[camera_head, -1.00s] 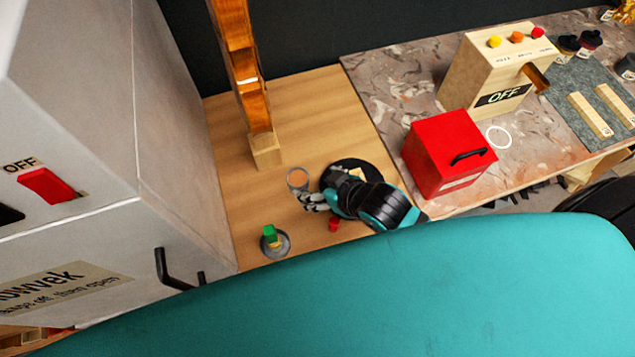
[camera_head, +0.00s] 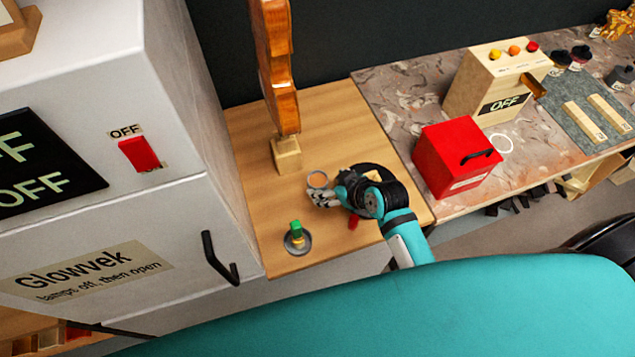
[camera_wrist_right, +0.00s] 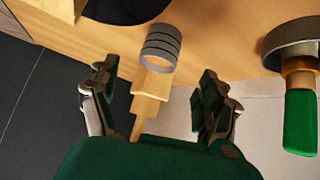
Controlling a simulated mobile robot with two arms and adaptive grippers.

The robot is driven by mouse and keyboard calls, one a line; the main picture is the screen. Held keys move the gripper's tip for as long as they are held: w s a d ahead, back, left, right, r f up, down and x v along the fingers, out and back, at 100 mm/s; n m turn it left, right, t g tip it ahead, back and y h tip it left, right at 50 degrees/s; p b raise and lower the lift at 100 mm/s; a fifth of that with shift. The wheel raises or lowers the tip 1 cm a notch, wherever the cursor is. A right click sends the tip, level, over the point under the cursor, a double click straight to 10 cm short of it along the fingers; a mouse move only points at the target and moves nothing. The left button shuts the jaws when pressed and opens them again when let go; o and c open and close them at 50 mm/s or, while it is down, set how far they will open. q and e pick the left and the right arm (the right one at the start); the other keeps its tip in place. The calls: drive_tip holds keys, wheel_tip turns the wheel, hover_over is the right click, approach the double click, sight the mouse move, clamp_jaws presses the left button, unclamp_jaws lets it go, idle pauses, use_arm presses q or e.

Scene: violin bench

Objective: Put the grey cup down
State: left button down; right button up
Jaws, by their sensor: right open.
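In the right wrist view, the cup (camera_wrist_right: 161,47) is a ribbed grey cylinder beyond and between the fingertips of my right gripper (camera_wrist_right: 158,88). The fingers are spread, with gaps to the cup on both sides. I cannot tell for sure whether the cup's base touches the table. A stepped wooden piece (camera_wrist_right: 150,92) shows below the cup in the wrist view. My left gripper is not in view.
A green-topped piece on a grey round base (camera_head: 297,240) stands near the table's front edge. A small red object (camera_head: 354,222) and a dark disc (camera_head: 376,172) are close to my gripper. A violin on a wooden block (camera_head: 287,154) stands behind; a white cabinet (camera_head: 190,230) is left.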

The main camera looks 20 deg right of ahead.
sight(317, 181)
drive_tip(key=shift+x, duration=1.25)
drive_tip(key=shift+w+f, duration=0.1)
drive_tip(key=shift+w, duration=0.1)
drive_tip(key=p+x, duration=0.1)
drive_tip(key=x, duration=0.3)
drive_tip(key=shift+a, duration=0.15)
drive_tip(key=shift+w+f, duration=0.2)
drive_tip(key=shift+w, duration=0.05)
drive_tip(key=shift+s, duration=0.1)
drive_tip(key=shift+c, duration=0.3)
drive_tip(key=c, duration=0.9)
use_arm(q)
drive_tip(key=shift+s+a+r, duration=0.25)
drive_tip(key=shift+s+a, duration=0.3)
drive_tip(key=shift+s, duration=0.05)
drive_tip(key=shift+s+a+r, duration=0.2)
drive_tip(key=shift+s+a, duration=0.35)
use_arm(e)
drive_tip(key=c, duration=0.5)
